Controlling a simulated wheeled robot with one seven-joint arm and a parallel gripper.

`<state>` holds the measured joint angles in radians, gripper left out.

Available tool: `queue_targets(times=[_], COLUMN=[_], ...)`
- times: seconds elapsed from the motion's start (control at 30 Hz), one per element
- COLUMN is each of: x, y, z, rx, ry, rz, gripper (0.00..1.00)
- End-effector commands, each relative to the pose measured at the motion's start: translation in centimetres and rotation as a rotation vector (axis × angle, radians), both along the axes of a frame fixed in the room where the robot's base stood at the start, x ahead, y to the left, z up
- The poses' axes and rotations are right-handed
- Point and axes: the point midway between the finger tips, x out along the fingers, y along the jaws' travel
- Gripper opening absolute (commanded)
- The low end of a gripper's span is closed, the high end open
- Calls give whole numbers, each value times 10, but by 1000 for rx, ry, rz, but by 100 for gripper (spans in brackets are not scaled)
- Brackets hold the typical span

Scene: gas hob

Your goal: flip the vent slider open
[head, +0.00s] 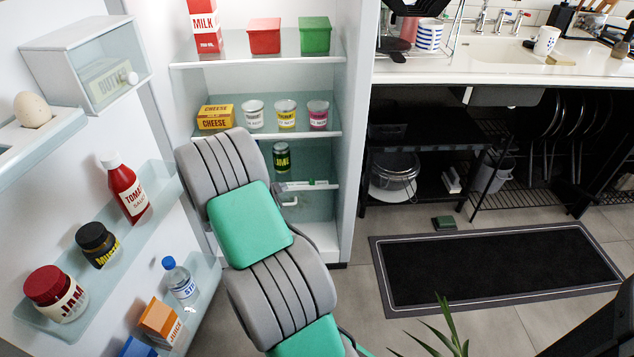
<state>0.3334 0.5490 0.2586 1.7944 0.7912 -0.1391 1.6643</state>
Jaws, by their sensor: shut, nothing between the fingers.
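The vent slider (308,185) appears to be the small pale strip on the front edge of the lower fridge shelf, just right of my arm. It has a small green patch and a dark spot near its right part. It is too small to tell which way it is set. My grey and green arm reaches up into the open fridge from the bottom of the view, left of the strip.
The fridge door with a tomato bottle (127,188) and jars stands open at left. A dark jar (281,157) stands on the shelf above the strip. Cheese (215,117) and several pots are on the middle shelf. The fridge's right wall (355,130) bounds the space.

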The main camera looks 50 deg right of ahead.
Motion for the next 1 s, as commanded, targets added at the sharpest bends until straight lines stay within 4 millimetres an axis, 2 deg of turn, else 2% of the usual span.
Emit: queue_targets(times=[0.03,0.1,0.2,0.23,0.4,0.5,0.83,1.0], x=[-10,-23,-44,-51,-75,-81,-81,-76], y=[-30,-65,-97,-102,-104,-101,-100,-114], z=[-13,-28,-52,-60,-97,-108,-111,-112], rx=[-61,-158,-265,-284,-303,-290,-284,-286], ry=[-87,-253,-473,-532,-755,-806,-821,-823], rz=[-80,-158,-189,-184,-111,-85,-80,-83], gripper=[0,0,0,0,0,0,0,0])
